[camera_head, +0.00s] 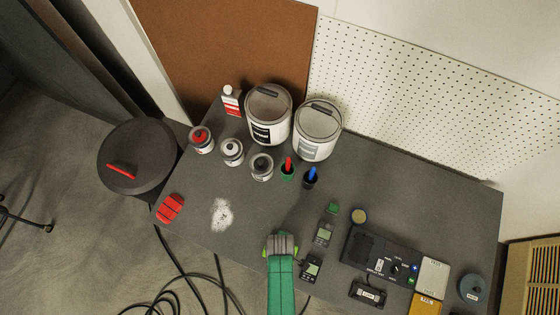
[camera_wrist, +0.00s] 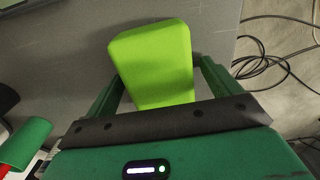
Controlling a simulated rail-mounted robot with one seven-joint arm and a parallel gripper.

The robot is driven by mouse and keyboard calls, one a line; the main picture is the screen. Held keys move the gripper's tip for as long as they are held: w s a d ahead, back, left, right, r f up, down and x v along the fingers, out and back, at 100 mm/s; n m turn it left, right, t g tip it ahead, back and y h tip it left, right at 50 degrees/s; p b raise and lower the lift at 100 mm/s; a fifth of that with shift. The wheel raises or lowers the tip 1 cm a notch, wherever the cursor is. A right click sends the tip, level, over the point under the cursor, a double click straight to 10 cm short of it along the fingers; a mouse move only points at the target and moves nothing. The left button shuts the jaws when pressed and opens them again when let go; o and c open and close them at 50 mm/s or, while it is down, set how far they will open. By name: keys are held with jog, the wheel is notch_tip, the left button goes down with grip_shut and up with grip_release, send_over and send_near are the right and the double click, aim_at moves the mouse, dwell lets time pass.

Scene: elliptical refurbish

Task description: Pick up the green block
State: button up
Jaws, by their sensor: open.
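The bright green block (camera_wrist: 152,62) lies on the grey table in the wrist view, large in the middle. My gripper (camera_wrist: 158,72) is open, with one dark green finger on each side of the block. A gap shows beside the block's upper right side; whether the left finger touches it I cannot tell. The block's lower end is hidden behind the gripper's dark front edge. In the head view my gripper (camera_head: 282,242) is over the table's front edge, and only a sliver of the block (camera_head: 265,250) shows beside it.
A meter (camera_head: 323,234) and another black device (camera_head: 311,268) stand close right of my gripper. A black control box (camera_head: 372,252) is further right. Small cups, cans and two paint buckets (camera_head: 268,115) stand behind. Left is a white spill (camera_head: 222,214) on the table (camera_head: 190,235). Cables lie on the floor.

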jog(key=c, duration=1.1)
jog(key=shift+r, duration=0.15)
jog(key=shift+r, duration=0.3)
jog(key=r, duration=0.1)
jog(key=r+p, duration=0.1)
jog(key=r, duration=0.1)
jog(key=shift+s, duration=0.3)
jog(key=s+a, duration=0.1)
jog(key=s, duration=0.4)
jog(key=s+a, duration=0.1)
jog(key=s, duration=0.4)
jog(key=s+a+r, duration=0.1)
jog(key=s+a, duration=0.1)
jog(key=s, duration=0.3)
jog(key=shift+r, duration=0.1)
